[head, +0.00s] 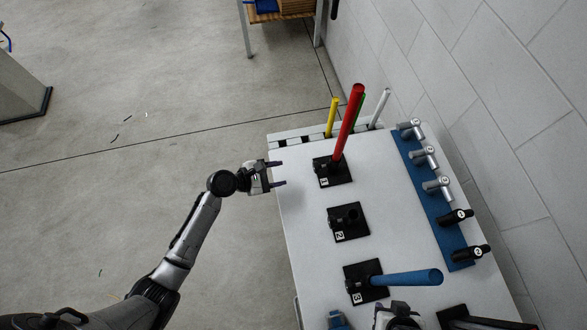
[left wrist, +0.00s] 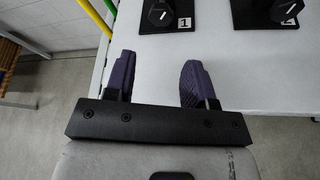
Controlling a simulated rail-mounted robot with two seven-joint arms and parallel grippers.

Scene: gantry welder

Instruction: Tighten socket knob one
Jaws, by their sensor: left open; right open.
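Socket one (head: 332,172) is a black block marked 1 near the far end of the white table, with a red rod (head: 350,120) standing tilted in it. Its black knob (head: 322,170) is on the side facing my left gripper. In the left wrist view the knob (left wrist: 159,13) shows at the top edge beside the label. My left gripper (head: 281,173) is open and empty at the table's left edge, its purple fingers pointing toward the knob, apart from it. My right gripper (head: 398,314) is only partly in view at the bottom edge; its fingers are hard to make out.
Socket two (head: 348,222) is empty; socket three (head: 364,283) holds a blue rod (head: 408,278). A blue strip (head: 428,183) with several grey and black pieces lies along the right side. Yellow (head: 332,117) and white (head: 378,109) rods stand at the far edge. A wall rises on the right.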

